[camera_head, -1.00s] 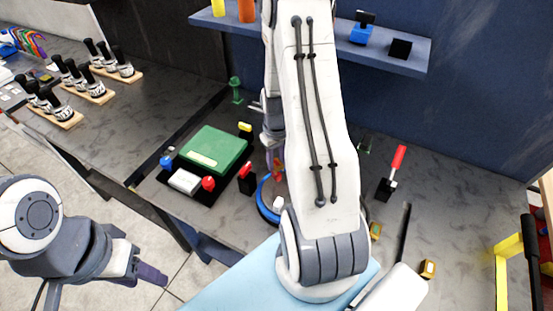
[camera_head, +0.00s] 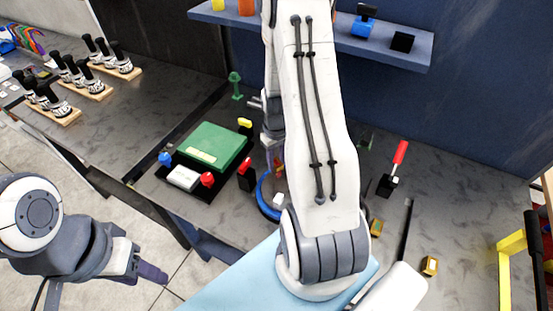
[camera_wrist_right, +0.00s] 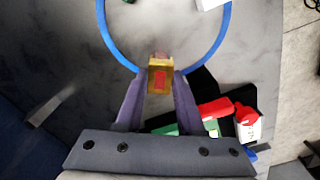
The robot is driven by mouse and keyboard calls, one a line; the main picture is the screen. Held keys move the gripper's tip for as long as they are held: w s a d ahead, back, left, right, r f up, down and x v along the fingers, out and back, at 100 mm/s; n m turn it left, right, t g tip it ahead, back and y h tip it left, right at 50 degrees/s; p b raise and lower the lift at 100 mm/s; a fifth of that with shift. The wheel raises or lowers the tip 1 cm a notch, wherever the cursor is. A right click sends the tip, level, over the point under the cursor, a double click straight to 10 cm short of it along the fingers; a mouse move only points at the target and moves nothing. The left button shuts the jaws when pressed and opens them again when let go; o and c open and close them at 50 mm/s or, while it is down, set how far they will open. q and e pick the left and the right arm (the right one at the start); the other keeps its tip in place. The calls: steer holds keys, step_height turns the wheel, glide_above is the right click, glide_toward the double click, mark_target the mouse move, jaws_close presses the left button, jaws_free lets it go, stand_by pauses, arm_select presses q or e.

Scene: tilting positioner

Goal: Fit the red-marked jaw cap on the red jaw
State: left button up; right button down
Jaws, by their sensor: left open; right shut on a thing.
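My right gripper (camera_wrist_right: 160,82) is shut on a small brass-coloured cap with a red mark (camera_wrist_right: 159,77). In the right wrist view the cap is between the purple fingertips, over the near edge of a blue ring (camera_wrist_right: 105,35). In the head view my right arm mostly hides this gripper, beside the blue ring (camera_head: 262,196). A black block with a red top (camera_head: 245,168) stands left of the ring; its red bar shows in the wrist view (camera_wrist_right: 215,108). I cannot tell whether this is the red jaw. My left gripper (camera_head: 150,273) is open and empty at lower left, away from the bench.
A green block (camera_head: 213,144) sits on a black plate with a white block (camera_head: 183,178), a red knob (camera_head: 207,179) and a blue knob (camera_head: 165,158). Two brass-coloured pieces (camera_head: 376,228) (camera_head: 429,266) lie at right. A red-handled tool (camera_head: 400,153) stands behind them.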

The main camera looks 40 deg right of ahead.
mark_target(276, 163)
steer(key=shift+f+b, duration=0.35)
steer(key=shift+f, duration=0.25)
steer(key=shift+c, duration=2.2)
jaws_free()
steer(key=shift+r, duration=0.1)
steer(key=o, duration=0.4)
steer(key=shift+o, duration=0.2)
steer(key=shift+r, duration=0.1)
steer(key=shift+r+p, duration=3.05)
steer(key=shift+r, duration=0.4)
